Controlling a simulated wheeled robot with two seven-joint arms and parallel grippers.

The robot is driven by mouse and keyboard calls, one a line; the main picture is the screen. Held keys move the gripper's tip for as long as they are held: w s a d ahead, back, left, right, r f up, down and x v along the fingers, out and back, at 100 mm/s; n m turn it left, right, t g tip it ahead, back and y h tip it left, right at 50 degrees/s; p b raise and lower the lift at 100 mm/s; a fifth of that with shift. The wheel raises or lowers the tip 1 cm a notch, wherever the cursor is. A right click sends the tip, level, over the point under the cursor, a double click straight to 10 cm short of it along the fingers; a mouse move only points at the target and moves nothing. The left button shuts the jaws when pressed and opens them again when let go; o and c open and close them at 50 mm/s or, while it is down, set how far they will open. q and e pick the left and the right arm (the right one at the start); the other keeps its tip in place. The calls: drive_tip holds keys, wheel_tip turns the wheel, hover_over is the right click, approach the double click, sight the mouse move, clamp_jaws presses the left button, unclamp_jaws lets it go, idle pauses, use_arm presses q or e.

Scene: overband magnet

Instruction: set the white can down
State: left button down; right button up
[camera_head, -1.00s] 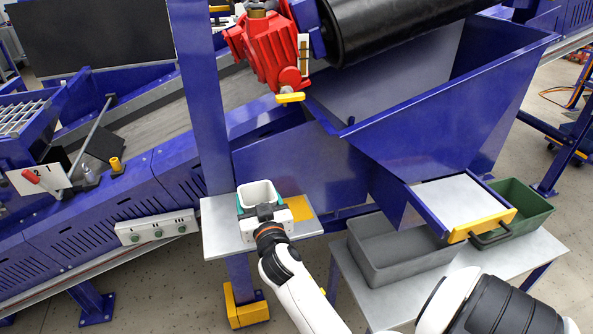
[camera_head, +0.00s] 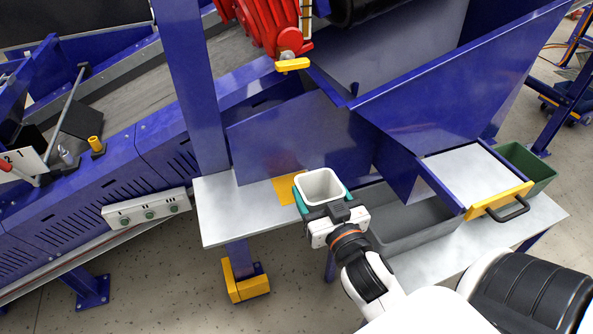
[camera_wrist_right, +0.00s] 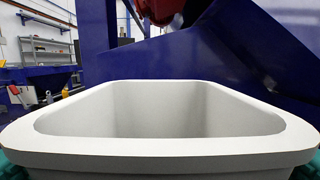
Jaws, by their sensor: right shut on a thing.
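The white can (camera_head: 320,187) is square with rounded corners, open at the top and upright. My right gripper (camera_head: 322,200), with teal fingers, is shut on it. In the wrist view the can's rim (camera_wrist_right: 160,147) fills the lower half, with teal finger parts at both lower corners. The can is seen over the right end of the grey metal shelf (camera_head: 222,205), just right of a yellow patch (camera_head: 286,190). Its underside is hidden, so I cannot tell whether it touches the shelf. My left gripper is not in view.
Right of the can, a grey bin (camera_head: 405,222) stands on a lower table (camera_head: 533,218), with a green bin (camera_head: 527,168) behind. A yellow-edged drawer (camera_head: 500,201) juts out above them. A blue post (camera_head: 190,90) rises behind the shelf. The shelf's left part is clear.

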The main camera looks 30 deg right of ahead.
drive_tip(key=x, duration=0.4)
drive_tip(key=f+p+x, duration=0.1)
drive_tip(key=x, duration=0.4)
drive_tip(key=f+x, duration=0.1)
drive_tip(key=x, duration=0.4)
drive_tip(key=shift+d+f, duration=0.1)
wheel_tip(320, 180, down, 5)
drive_tip(key=shift+s+r+b, duration=0.1)
drive_tip(key=shift+r+b, duration=0.1)
drive_tip(key=shift+b, duration=0.15)
drive_tip(key=shift+w+f, duration=0.2)
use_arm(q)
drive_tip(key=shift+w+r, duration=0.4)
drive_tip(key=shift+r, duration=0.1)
use_arm(e)
drive_tip(key=shift+f, duration=0.15)
drive_tip(key=o, duration=1)
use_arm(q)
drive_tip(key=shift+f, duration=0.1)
